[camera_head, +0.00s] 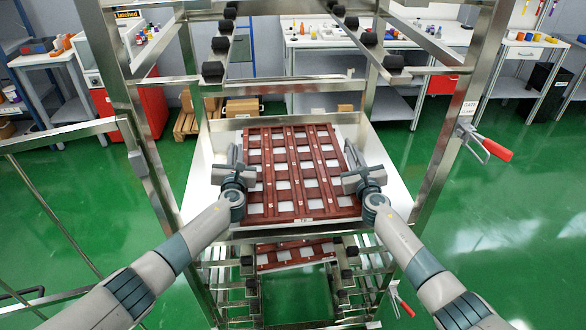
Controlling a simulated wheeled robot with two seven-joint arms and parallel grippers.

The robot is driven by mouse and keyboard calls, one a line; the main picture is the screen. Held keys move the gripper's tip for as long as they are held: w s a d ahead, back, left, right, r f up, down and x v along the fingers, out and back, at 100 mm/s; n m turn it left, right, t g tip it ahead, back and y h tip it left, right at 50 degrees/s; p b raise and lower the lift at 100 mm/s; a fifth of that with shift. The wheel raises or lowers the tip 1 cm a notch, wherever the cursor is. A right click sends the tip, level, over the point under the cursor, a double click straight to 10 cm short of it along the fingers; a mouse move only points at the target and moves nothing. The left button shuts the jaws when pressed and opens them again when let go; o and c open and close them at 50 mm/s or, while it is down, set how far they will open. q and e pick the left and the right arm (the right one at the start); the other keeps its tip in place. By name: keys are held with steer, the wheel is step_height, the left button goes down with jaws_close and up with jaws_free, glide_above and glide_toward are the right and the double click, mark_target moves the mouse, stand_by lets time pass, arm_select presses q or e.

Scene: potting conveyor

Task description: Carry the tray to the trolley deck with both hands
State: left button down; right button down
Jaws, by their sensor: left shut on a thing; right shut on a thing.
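The tray (300,183) is a reddish-brown open grid at the centre of the head view, over a white flat surface (196,181) between metal posts. White shows through its square openings. My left gripper (238,160) is shut on the tray's left edge. My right gripper (352,160) is shut on its right edge. The tray looks about level. I cannot tell whether its underside touches the white surface. The fingertips are partly hidden against the tray's edges. I cannot tell for sure whether the white surface is the trolley deck.
Metal posts (450,135) stand left and right of the tray, with black-capped rails (212,70) above. A second red-brown tray (283,254) sits on the lower rails. A red-handled clamp (493,148) juts from the right post. Benches stand behind; green floor is open at right.

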arm_select(q)
steer(key=shift+a+f, duration=0.25)
steer(key=shift+a, duration=0.25)
arm_select(e)
steer(key=shift+w+d+f, duration=0.1)
steer(key=shift+d+f, duration=0.1)
steer(key=shift+d, duration=0.25)
arm_select(q)
steer(key=shift+f, duration=0.25)
arm_select(e)
steer(key=shift+f, duration=0.3)
arm_select(q)
steer(key=shift+f, duration=0.35)
arm_select(e)
steer(key=shift+f, duration=0.3)
arm_select(q)
steer(key=c, duration=2)
jaws_free()
arm_select(e)
steer(key=c, duration=2)
jaws_free()
arm_select(q)
steer(key=shift+o, duration=1)
steer(key=shift+d, duration=0.1)
arm_select(e)
steer(key=shift+o, duration=1)
arm_select(q)
steer(key=shift+d, duration=0.2)
arm_select(e)
steer(key=shift+a, duration=0.3)
